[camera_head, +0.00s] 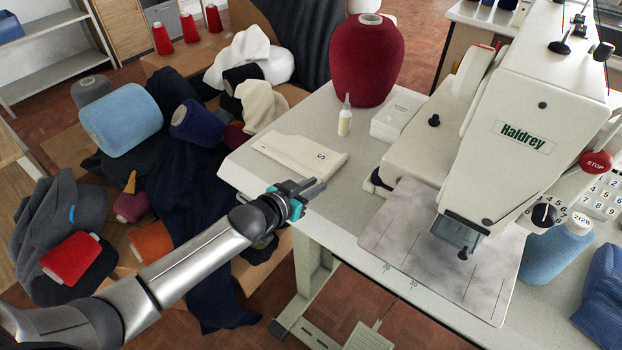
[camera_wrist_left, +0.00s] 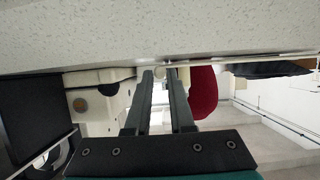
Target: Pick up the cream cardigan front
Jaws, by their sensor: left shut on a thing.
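The cream cardigan front (camera_head: 296,153) is a flat, pale panel marked with an "S", lying on the table in the head view. My left gripper (camera_head: 316,187) is at its near right corner, low over the tabletop. It is shut on the panel's near edge; the fingertips hide the exact hold. In the left wrist view the two fingers (camera_wrist_left: 162,73) point at the panel, which is seen nearly edge-on as a thin pale strip (camera_wrist_left: 245,60) against the tabletop. My right gripper is not in view.
The pale table (camera_head: 340,218) carries a large red cone (camera_head: 366,60), a small bottle (camera_head: 345,116), a white box (camera_head: 397,117) and the Haldrey machine (camera_head: 515,120) at right. Yarn cones and dark knits crowd the left. Bare tabletop lies between panel and machine.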

